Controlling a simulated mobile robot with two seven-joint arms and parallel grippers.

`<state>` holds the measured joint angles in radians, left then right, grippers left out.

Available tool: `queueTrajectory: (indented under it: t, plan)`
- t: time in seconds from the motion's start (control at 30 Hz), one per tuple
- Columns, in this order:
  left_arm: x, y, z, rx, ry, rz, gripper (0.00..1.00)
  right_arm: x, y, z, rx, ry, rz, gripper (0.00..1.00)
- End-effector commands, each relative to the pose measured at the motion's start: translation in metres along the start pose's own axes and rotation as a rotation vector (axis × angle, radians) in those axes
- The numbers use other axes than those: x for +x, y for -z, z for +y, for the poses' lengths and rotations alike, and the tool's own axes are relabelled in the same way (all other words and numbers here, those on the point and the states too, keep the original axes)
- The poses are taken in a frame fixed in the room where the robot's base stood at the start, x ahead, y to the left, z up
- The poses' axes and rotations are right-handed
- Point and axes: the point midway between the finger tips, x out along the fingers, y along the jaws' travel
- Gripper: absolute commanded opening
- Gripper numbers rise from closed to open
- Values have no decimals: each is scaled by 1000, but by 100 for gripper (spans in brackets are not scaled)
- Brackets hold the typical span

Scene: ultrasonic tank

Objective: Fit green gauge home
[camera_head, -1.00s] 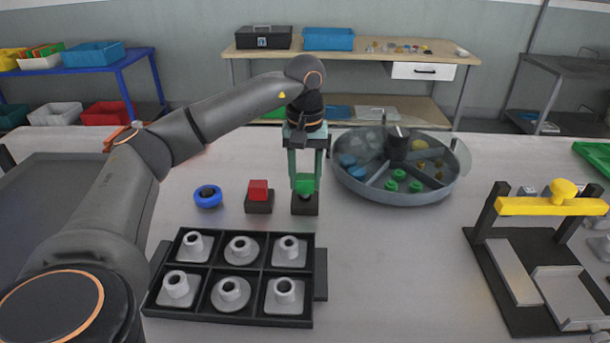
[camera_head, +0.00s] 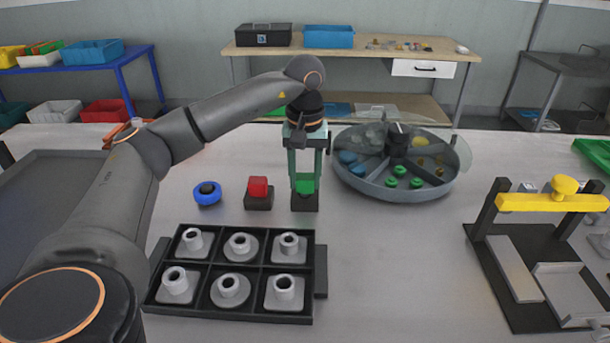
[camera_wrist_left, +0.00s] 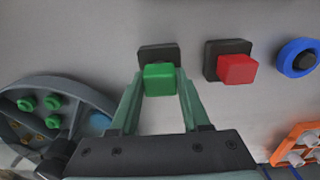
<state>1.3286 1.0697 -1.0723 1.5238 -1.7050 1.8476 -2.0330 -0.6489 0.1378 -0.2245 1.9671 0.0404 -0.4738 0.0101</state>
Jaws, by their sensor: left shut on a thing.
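The green gauge (camera_head: 304,187) is a small green block held between the fingertips of my left gripper (camera_head: 305,182), which points straight down. It is at the top of a dark square base (camera_head: 305,204); I cannot tell whether it is fully down in it. In the left wrist view the green gauge (camera_wrist_left: 160,79) sits between the fingertips, in front of the dark base (camera_wrist_left: 158,52), covering part of it. Beside it stand a red block (camera_head: 258,187) on a dark base and a blue ring (camera_head: 207,188) around a dark centre. My right gripper is not in view.
A round divided tray (camera_head: 350,185) with green, blue and yellow pieces stands close right of the gripper. A black six-cell tray (camera_head: 320,250) of grey pegged parts lies in front. A yellow-handled fixture (camera_head: 550,203) stands at the right. Bare table lies between.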

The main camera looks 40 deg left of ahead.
Motion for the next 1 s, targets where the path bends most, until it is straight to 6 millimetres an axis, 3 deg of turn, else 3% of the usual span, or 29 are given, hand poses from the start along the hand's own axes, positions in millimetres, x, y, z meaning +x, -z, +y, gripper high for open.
queueTrajectory:
  t: [1.0]
  plan:
    - [10, 0, 0, 0, 0, 0, 0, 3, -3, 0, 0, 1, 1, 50]
